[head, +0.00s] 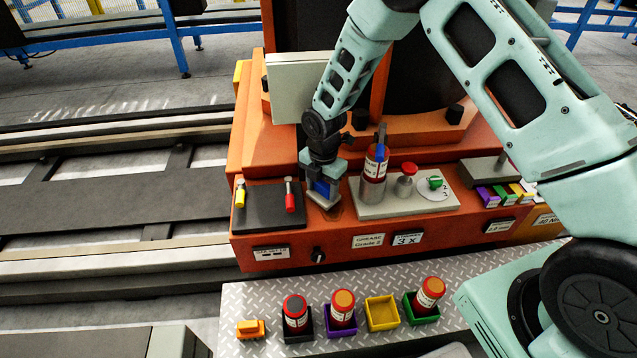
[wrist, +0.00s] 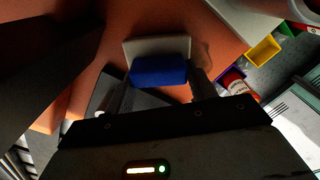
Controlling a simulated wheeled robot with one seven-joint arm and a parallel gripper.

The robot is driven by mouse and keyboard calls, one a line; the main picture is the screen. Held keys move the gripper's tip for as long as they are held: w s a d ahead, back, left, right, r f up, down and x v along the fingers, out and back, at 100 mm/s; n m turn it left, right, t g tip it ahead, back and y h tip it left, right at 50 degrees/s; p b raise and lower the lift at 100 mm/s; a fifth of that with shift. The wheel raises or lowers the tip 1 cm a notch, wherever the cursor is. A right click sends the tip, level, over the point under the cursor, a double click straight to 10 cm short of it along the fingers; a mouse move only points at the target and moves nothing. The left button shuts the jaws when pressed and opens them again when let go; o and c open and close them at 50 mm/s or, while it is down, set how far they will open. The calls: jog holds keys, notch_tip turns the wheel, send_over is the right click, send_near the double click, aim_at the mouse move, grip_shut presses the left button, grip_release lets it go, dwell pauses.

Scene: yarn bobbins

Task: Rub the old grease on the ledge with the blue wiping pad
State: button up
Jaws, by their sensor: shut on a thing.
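My gripper (head: 323,180) points down at the orange ledge (head: 330,236), between the black mat and the grey plate. It is shut on the blue wiping pad (head: 324,191). In the wrist view, the pad's blue block (wrist: 160,70) sits between my two fingers (wrist: 161,84), with a pale grey base (wrist: 157,47) beyond it. The pad's base is low at the ledge surface; I cannot tell whether it touches. A slightly darker brownish patch (head: 336,213) shows on the ledge at the pad's right edge; it may be grease or shadow. The pad hides the ledge under it.
The black mat (head: 262,222) at left holds a yellow and a red tool. The grey plate (head: 420,207) at right holds a grease canister (head: 374,175), a red-topped part and a dial. Below, a diamond-plate shelf (head: 262,296) carries several coloured bins.

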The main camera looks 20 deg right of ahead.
jog(key=shift+s+d+f, duration=0.1)
jog(key=shift+s+d, duration=0.4)
jog(key=shift+d, duration=0.15)
jog(key=shift+s+d, duration=0.45)
jog(key=shift+d, duration=0.2)
jog(key=shift+s+a+f+p, duration=0.1)
jog(key=shift+s+a+p, duration=0.25)
jog(key=shift+s, duration=0.4)
jog(key=shift+s+a+f+p, duration=0.1)
jog(key=shift+s+a+p, duration=0.2)
jog(key=shift+s, duration=0.4)
jog(key=shift+s+a+f, duration=0.15)
jog(key=shift+s, duration=0.7)
jog(key=shift+s+a+f, duration=0.1)
jog(key=shift+s+a, duration=0.05)
jog(key=shift+s, duration=0.65)
notch_tip(320, 180, up, 6)
jog(key=p, duration=0.5)
jog(key=shift+w+p, duration=0.2)
jog(key=shift+p, duration=0.1)
jog(key=shift+r, duration=0.15)
notch_tip(320, 180, up, 3)
jog(key=p, duration=0.3)
